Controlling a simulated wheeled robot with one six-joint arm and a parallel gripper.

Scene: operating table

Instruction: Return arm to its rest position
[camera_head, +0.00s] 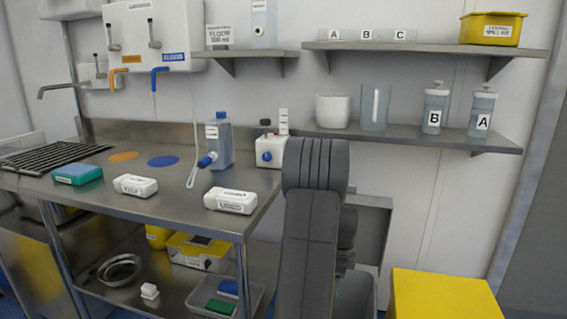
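A dark grey, ridged, jointed column, which I take to be my folded arm (312,225), stands upright in front of the right end of the steel table (190,213). It hides part of that table end and of the wall behind. I do not see my gripper or its fingers, and I see nothing held.
White labelled boxes (231,200), a blue-green box (78,174), a blue-capped bottle (218,142) and a white device (271,150) stand on the table. Bottles A (482,112) and B (434,110) stand on the lower shelf (420,137). A yellow block (444,295) is at lower right.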

